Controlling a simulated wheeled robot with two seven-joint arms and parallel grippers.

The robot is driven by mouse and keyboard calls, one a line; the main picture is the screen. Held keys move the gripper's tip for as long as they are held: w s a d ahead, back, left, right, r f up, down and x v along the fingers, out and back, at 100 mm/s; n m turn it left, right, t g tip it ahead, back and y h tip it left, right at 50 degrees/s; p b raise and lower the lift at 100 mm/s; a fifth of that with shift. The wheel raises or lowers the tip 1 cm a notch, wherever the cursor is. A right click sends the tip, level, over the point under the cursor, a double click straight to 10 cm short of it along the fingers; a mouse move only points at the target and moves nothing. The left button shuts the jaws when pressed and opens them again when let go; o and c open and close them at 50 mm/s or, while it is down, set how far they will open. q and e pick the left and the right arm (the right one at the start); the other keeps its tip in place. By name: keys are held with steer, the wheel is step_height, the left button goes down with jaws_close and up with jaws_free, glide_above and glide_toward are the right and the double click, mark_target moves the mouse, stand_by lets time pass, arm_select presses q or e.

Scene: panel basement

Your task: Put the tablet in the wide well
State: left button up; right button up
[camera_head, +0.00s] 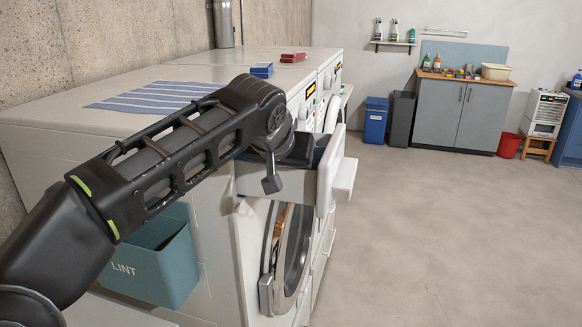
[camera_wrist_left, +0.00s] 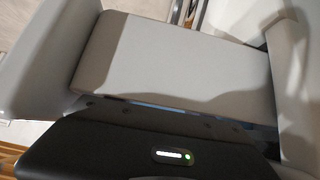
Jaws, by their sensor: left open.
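A white detergent drawer (camera_head: 325,173) is pulled out of the front of the near washing machine (camera_head: 215,235). My left arm reaches across to it, and the dark wrist hangs over the drawer. My left gripper (camera_head: 271,186) is open at the drawer; its fingertips are mostly hidden by the arm and drawer. In the left wrist view, pale grey surfaces (camera_wrist_left: 175,65) fill the area in front of the dark gripper body. The drawer's wells are hidden from the head view, and I cannot make out a tablet in either view. My right gripper is out of view.
A blue box (camera_head: 262,70) and a red box (camera_head: 293,57) lie on the machine tops beside a striped blue cloth (camera_head: 155,97). A teal LINT bin (camera_head: 155,262) is at the machine's side. The round door (camera_head: 288,250) is below the drawer. Floor at right is clear.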

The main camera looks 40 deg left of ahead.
arm_select(q)
steer(key=v, duration=1.2)
steer(key=shift+r+b, duration=0.2)
steer(key=shift+b, duration=0.15)
